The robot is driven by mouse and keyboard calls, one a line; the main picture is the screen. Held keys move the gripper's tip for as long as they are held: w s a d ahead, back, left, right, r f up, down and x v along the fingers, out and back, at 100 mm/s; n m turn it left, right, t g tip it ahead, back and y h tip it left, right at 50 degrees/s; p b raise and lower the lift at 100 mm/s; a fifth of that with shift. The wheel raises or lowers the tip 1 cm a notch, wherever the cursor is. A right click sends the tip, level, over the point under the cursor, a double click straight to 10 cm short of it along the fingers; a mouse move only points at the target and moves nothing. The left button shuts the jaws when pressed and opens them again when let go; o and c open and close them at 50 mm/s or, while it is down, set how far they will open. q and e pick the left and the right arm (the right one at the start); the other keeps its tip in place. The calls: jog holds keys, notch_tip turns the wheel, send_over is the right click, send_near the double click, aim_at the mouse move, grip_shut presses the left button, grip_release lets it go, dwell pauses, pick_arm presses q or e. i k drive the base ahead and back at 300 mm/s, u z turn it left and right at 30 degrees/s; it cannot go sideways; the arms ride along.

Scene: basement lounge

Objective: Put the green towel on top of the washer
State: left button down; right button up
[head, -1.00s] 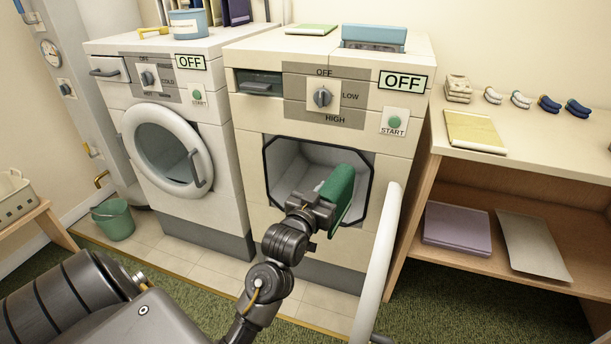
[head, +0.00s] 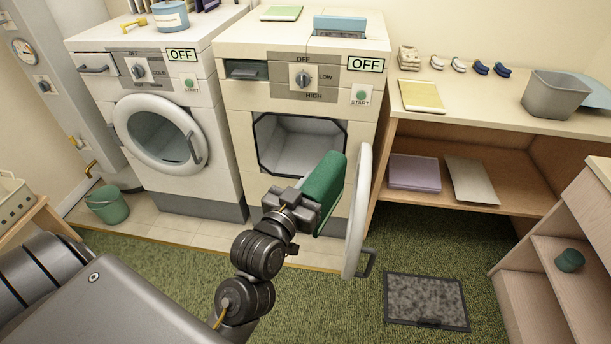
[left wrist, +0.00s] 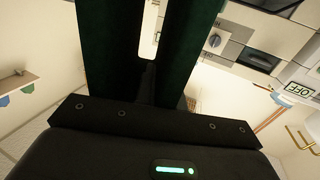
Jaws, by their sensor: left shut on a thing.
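The green towel (head: 326,186) looks like a folded roll. My left gripper (head: 296,204) is shut on its lower left end and holds it in front of the open dryer (head: 235,150), beside the open dryer door (head: 356,215). The washer (head: 215,180) stands left of the dryer, with a round front door (head: 160,134) and a COLD dial. Its top (head: 120,35) is partly cut by the picture's upper edge. My right gripper is not in view.
A blue tub (head: 171,17) and a yellow handle-like thing (head: 134,24) stand on the washer top. A green flat item (head: 281,13) and a blue box (head: 340,24) are on the dryer. A wooden bench (head: 440,124) stands right. A green bucket (head: 107,205) is at left.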

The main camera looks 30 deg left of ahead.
aim_at(105, 29)
jog(key=k, duration=0.5)
jog(key=u, duration=2.9)
jog(key=i, duration=2.75)
jog(key=z, duration=2.95)
